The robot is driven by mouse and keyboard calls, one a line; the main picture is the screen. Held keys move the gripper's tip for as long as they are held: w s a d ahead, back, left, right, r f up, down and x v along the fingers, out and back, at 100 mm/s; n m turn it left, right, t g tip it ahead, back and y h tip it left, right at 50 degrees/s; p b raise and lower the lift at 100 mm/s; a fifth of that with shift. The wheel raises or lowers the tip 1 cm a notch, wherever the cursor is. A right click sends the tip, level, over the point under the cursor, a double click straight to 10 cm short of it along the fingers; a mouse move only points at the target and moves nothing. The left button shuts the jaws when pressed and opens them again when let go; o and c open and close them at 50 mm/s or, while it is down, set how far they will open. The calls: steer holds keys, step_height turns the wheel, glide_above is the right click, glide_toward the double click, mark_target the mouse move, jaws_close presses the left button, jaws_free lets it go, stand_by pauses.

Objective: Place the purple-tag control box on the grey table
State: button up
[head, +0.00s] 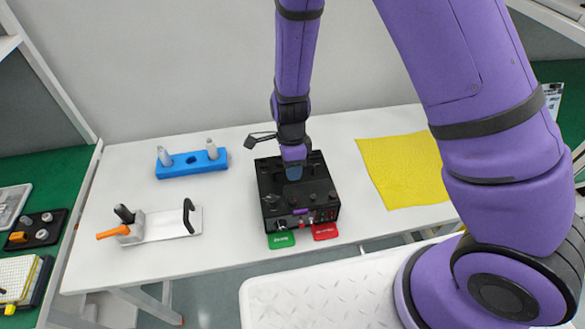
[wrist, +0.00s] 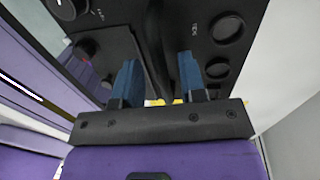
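The purple-tag control box (head: 270,207) is a black box with knobs on top and a small purple tag on its front edge. It is near the front edge of the light grey table (head: 225,227), upright; I cannot tell whether it touches the top. My gripper (head: 293,172) points down onto the middle of the box. In the wrist view its two blue fingers (wrist: 158,75) stand on either side of a dark handle-like bar of the box (wrist: 215,45) and appear shut on it. The fingertips are partly hidden against the dark box.
Green (head: 281,240) and red (head: 325,231) labels lie at the table's front edge by the box. A blue block with pegs (head: 190,165), a white plate tool with orange handle (head: 160,226) and a yellow cloth (head: 400,168) occupy the table. Bare room lies between them.

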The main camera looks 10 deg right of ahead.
steer(key=d+r+n+t+y, duration=0.1)
steer(key=d+r+n, duration=0.1)
steer(key=r, duration=0.9)
steer(key=d+r+n, duration=0.2)
steer(key=d+r, duration=0.1)
steer(key=r, duration=0.7)
steer(key=s+d+r+n+t, duration=0.2)
steer(key=s+d+r+n, duration=0.5)
steer(key=s+r, duration=0.2)
steer(key=s+d+r+n+t+h, duration=0.1)
steer(key=s+d+r+n+t, duration=0.2)
steer(key=s+d+r+n, duration=0.4)
step_height(320, 180, up, 3)
steer(key=s+d, duration=0.1)
steer(key=s, duration=0.1)
steer(key=shift+s+f+t, duration=0.2)
steer(key=shift+s+t, duration=0.1)
steer(key=shift+s, duration=0.1)
